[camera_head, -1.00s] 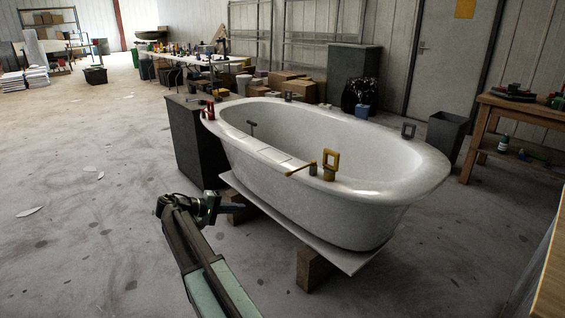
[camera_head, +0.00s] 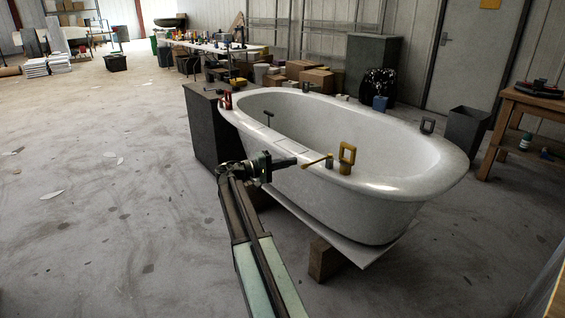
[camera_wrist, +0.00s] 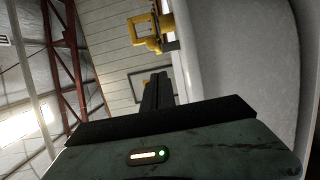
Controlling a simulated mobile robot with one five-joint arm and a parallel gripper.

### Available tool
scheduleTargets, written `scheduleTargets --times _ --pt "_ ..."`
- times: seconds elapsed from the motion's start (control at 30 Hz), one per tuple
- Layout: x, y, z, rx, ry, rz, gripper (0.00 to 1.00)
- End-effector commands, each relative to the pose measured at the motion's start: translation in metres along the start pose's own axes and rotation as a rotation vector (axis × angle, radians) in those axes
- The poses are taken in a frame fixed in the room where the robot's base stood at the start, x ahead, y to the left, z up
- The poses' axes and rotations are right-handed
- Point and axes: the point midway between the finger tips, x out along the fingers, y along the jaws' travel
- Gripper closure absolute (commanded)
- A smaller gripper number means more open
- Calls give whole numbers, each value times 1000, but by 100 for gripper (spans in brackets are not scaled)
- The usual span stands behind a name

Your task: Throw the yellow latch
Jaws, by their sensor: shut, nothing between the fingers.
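The yellow latch (camera_head: 347,156) is on the near rim of the white hull mould (camera_head: 410,187). It has an upright loop and a thin yellow lever that points left from a small grey post. In the wrist view the yellow latch (camera_wrist: 152,32) is at the top, ahead of my gripper and slightly left. My gripper (camera_head: 293,161) is shut and empty, beside the near rim and left of the lever's end. A small gap seems to separate them. In the wrist view the shut fingers (camera_wrist: 157,90) point up towards the latch.
A red latch (camera_head: 227,100) sits on the rim's left end, by a dark cabinet (camera_head: 206,130). A dark grey latch (camera_head: 427,125) is on the right rim. A wooden block (camera_head: 325,260) supports the mould.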

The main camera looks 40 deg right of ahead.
Motion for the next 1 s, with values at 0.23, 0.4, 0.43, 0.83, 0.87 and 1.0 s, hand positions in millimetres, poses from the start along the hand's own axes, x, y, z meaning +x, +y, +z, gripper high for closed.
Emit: scheduleTargets --times 0.23,0.4,0.43,0.83,0.87,1.0 --pt "5 0 30 0 2 0 100" --pt "5 0 30 0 3 0 100" --pt "5 0 30 0 3 0 100" --pt "12 0 41 0 29 0 100" --pt "13 0 44 0 38 0 100" --pt "21 0 62 0 100 0 100"
